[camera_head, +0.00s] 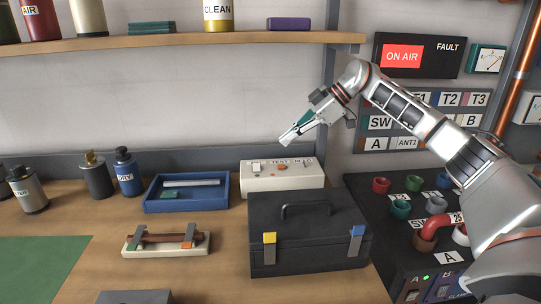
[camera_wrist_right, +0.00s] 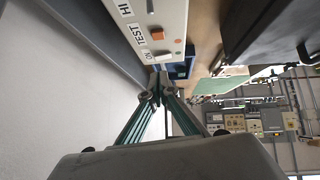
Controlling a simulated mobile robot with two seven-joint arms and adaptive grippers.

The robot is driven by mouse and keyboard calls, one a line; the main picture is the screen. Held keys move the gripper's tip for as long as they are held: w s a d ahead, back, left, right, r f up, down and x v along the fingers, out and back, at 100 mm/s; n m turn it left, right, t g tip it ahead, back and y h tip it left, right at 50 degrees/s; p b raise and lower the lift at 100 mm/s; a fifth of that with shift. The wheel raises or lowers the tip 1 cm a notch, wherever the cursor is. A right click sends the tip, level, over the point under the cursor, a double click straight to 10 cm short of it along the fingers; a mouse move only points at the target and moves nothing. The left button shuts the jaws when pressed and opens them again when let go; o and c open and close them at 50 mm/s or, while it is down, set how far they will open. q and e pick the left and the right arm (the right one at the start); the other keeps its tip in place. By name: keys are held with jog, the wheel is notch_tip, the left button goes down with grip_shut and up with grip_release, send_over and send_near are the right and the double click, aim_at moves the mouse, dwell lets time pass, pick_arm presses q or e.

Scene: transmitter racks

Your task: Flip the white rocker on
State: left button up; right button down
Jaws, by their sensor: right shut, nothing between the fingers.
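A white box (camera_head: 285,181) with a TEST label stands at the back of the bench, behind a dark toolbox. The white rocker (camera_head: 256,167) is on the box's left part, with an orange part (camera_head: 281,165) to its right. Whether the rocker is on or off is too small to tell. My right gripper (camera_head: 286,140) is shut and empty, above and behind the box, apart from it in the head view. In the right wrist view its fingertips (camera_wrist_right: 159,78) show just below the box's ON end and overlap it in the picture. My left gripper is out of view.
The dark toolbox (camera_head: 309,235) with its raised handle stands in front of the box. A blue tray (camera_head: 187,206) lies to the left. A shelf (camera_head: 170,40) runs above. A black panel with coloured cups (camera_head: 400,208) is at right.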

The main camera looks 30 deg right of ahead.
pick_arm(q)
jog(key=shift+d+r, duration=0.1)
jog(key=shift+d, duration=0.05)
pick_arm(e)
jog(key=shift+w+a+r, duration=0.15)
jog(key=shift+a+r, duration=0.1)
jog(key=shift+r, duration=0.1)
send_near(257, 167)
jog(key=w+a+f, duration=0.1)
jog(key=w+a+f+b, duration=0.1)
jog(key=w+a+f, duration=0.1)
jog(key=shift+w+a, duration=0.25)
jog(key=shift+w, duration=0.05)
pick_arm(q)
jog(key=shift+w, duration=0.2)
pick_arm(e)
jog(key=shift+w+a+f, duration=0.25)
jog(key=shift+a+f, duration=0.05)
jog(key=shift+f, duration=0.1)
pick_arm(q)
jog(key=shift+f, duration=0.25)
